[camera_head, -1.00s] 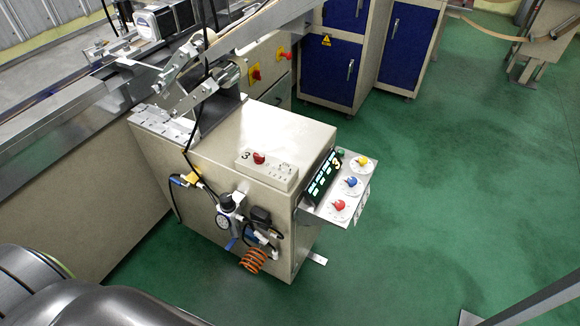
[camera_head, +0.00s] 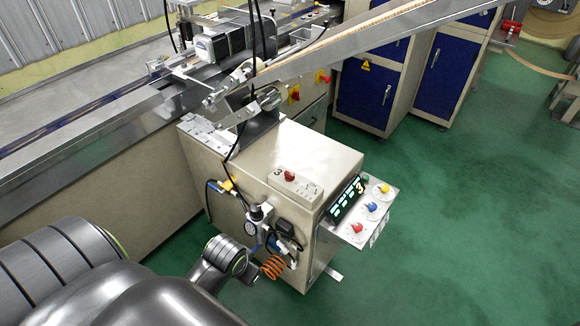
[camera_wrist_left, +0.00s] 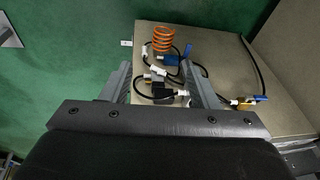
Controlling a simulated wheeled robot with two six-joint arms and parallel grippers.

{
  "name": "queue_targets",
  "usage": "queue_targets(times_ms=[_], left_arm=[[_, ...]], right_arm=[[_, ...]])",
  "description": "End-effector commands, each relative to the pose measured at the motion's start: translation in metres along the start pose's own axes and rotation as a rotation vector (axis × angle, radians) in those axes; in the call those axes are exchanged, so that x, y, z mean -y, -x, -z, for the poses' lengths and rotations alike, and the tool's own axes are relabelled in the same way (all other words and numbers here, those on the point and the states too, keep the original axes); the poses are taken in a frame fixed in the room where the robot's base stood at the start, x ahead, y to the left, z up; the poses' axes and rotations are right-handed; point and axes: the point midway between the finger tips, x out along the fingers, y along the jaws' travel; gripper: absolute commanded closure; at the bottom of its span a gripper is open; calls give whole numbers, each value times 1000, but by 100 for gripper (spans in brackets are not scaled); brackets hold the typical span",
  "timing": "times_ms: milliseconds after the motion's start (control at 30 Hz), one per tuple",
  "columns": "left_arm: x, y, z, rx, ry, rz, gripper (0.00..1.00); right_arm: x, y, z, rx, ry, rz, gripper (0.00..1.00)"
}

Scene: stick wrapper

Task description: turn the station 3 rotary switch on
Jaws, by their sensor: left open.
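A small light box (camera_head: 296,187) marked 3, with a red rotary knob (camera_head: 290,176) on it, sits on top of the beige cabinet (camera_head: 265,155). A sloped side panel (camera_head: 350,233) carries red, blue and yellow knobs beside a lit display (camera_head: 346,200), with another 3 near it. I cannot tell the switch's setting. My left gripper (camera_wrist_left: 162,68) is open and empty in the left wrist view, facing the cabinet side with its orange coil hose (camera_wrist_left: 164,40). No knob shows in that view. My right gripper is unseen.
A pressure regulator (camera_head: 258,216), cables and the orange coil (camera_head: 273,267) stick out from the cabinet's front side, close to my arm. A long metal beam (camera_head: 370,45) slopes above the cabinet. Green floor (camera_head: 450,220) is clear to the right.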

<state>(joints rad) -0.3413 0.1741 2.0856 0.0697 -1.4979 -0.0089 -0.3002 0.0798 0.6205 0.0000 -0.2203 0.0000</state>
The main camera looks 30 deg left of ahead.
Motion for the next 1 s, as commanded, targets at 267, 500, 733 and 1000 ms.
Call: queue_targets(times_ms=[267,500,733,1000], left_arm=[[15,18,100,60,-82,-23,45],[38,31,195,135,-111,-35,45],[65,70,284,196,-94,-60,45],[88,126,348,238,-59,-107,45]], right_arm=[[-1,10,1,0,0,0,64],[-1,12,2,0,0,0,64],[-1,12,2,0,0,0,64],[-1,12,2,0,0,0,64]])
